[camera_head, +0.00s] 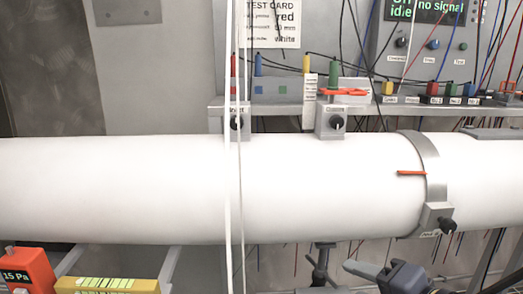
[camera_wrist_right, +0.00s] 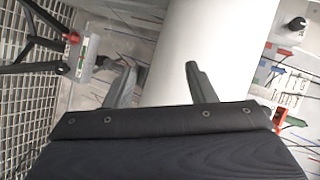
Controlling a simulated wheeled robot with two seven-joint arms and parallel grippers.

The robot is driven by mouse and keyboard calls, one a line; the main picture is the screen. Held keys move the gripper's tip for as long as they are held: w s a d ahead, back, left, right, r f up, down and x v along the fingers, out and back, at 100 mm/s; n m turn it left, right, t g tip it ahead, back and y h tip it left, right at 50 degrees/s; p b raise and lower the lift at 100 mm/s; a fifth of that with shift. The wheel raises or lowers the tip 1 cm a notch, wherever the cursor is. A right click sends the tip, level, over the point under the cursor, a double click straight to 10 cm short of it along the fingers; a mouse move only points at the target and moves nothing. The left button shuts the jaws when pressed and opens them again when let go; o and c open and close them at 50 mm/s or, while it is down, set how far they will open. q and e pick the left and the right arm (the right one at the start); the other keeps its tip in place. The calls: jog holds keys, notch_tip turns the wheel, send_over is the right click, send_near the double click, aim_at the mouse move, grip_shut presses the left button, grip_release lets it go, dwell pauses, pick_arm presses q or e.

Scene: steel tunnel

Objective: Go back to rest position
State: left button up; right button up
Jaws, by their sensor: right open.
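My right gripper (camera_head: 368,270) shows at the bottom edge of the head view, below the large white pipe. In the right wrist view, my right gripper (camera_wrist_right: 160,68) has its two dark fingers spread apart with nothing between them. The white pipe (camera_wrist_right: 212,45) lies beyond the fingertips there; I cannot tell how far. My left gripper is not in view.
The white pipe (camera_head: 310,185) crosses the head view, with a grey clamp ring (camera_head: 432,165) around it. A shelf (camera_head: 275,105) with coloured plugs and hanging cables runs behind. An orange gauge (camera_head: 28,270) and a yellow box (camera_head: 105,285) sit at lower left.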

jog(key=s+d+f+n+g+h, duration=0.35)
jog(key=s+f+n+g, duration=0.3)
jog(key=s+f, duration=0.6)
notch_tip(320, 180, up, 15)
jog(key=n+p, duration=0.1)
jog(key=p, duration=1.6)
jog(key=shift+w+d+r+y+p, duration=0.15)
jog(key=shift+w+y+p, duration=0.05)
jog(key=shift+y+p, duration=0.2)
jog(key=shift+t, duration=0.25)
